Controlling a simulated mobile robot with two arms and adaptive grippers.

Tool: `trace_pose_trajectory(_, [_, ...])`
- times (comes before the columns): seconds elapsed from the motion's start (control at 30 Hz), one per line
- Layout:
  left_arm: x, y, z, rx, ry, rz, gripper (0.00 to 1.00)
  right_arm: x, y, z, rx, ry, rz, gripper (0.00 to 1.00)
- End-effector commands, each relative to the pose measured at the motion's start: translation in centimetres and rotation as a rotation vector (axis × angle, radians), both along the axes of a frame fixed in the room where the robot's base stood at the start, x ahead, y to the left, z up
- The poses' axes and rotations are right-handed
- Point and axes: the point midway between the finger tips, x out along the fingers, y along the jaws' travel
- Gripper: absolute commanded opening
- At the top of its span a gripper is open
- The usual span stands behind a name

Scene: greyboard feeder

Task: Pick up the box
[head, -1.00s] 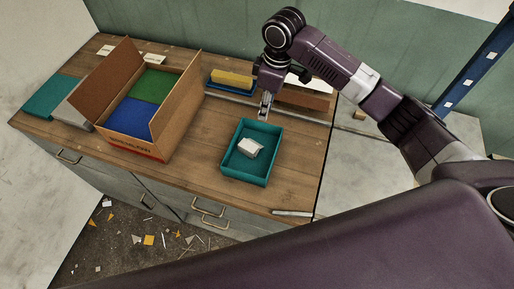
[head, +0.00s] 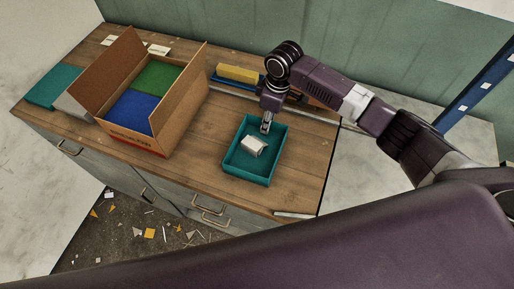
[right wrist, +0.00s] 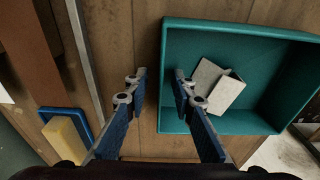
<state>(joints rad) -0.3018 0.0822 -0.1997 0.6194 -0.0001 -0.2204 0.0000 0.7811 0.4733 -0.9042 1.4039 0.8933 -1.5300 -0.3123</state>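A small pale grey-white box (head: 253,146) lies in an open teal tray (head: 229,174) on the wooden worktop. In the right wrist view the box (right wrist: 218,86) rests near the tray's left wall, with two pale faces showing. My right gripper (head: 266,127) is at the tray's back edge, above and just behind the box. My left gripper is not in view.
A large open cardboard box (head: 187,113) with green and blue contents stands left of the tray. A yellow block (head: 238,73) sits in a blue tray behind. A metal rail runs along the back. Worktop (head: 203,152) between carton and teal tray is bare.

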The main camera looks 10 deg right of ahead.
Motion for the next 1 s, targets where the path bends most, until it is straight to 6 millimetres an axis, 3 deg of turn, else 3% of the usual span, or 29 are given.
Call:
trace_pose_trajectory(0.23, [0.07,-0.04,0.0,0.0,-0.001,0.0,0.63,0.03,0.03,-0.17,0.0,-0.001,0.001,0.22])
trace_pose_trajectory(0.43, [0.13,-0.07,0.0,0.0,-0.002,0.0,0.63,0.04,0.03,-0.14,0.0,-0.001,0.001,0.0])
trace_pose_trajectory(1.0, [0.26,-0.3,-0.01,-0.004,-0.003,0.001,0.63,0.12,0.06,0.13,0.001,-0.003,0.001,0.0])
